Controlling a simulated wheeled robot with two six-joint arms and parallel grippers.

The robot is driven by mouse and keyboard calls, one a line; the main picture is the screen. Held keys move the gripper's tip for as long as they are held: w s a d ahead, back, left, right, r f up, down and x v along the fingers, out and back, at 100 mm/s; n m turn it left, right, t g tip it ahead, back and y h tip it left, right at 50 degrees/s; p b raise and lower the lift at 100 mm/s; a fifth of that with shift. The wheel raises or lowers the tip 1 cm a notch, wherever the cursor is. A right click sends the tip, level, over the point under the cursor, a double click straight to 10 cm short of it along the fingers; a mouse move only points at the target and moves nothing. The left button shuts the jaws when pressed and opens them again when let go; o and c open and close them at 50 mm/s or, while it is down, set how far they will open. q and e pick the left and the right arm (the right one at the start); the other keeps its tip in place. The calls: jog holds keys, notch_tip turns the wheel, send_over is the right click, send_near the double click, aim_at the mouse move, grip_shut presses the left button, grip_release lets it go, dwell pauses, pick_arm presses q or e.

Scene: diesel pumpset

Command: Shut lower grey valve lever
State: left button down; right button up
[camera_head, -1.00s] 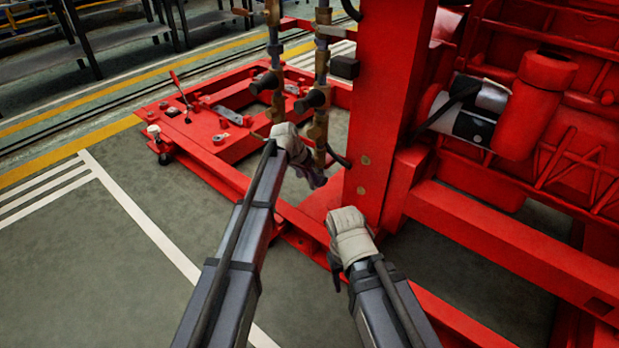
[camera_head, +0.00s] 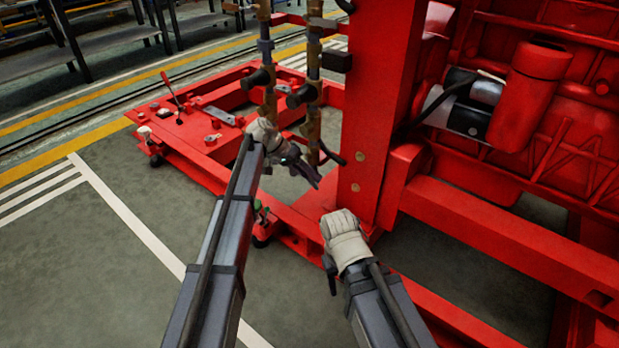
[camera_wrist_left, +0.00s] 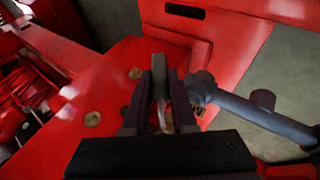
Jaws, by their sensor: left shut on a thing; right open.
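Two upright brass and grey pipes with black-knobbed valves (camera_head: 303,97) stand left of the red post. My left gripper (camera_head: 312,180) is at the lower end of these pipes, beside the post. In the left wrist view its fingers (camera_wrist_left: 160,75) are close together on a thin pale piece (camera_wrist_left: 164,118), which I take to be the lower grey valve lever; most of it is hidden. A grey pipe with a stub (camera_wrist_left: 255,108) lies just right of the fingers. My right gripper (camera_head: 332,285) is open, pointing down in front of the post, apart from the valves.
The red post (camera_head: 377,120) stands close right of the left gripper. The red base frame (camera_head: 205,175) runs below, with a small lever (camera_head: 172,88) on it. The red engine (camera_head: 530,130) fills the right. Grey floor (camera_head: 110,260) at left is clear.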

dwell(0.3)
pick_arm(q)
jog(key=c, duration=0.7)
grip_release()
jog(key=p+v, duration=0.6)
jog(key=v, duration=0.2)
jog(key=shift+f, duration=0.1)
jog(key=shift+c, duration=0.4)
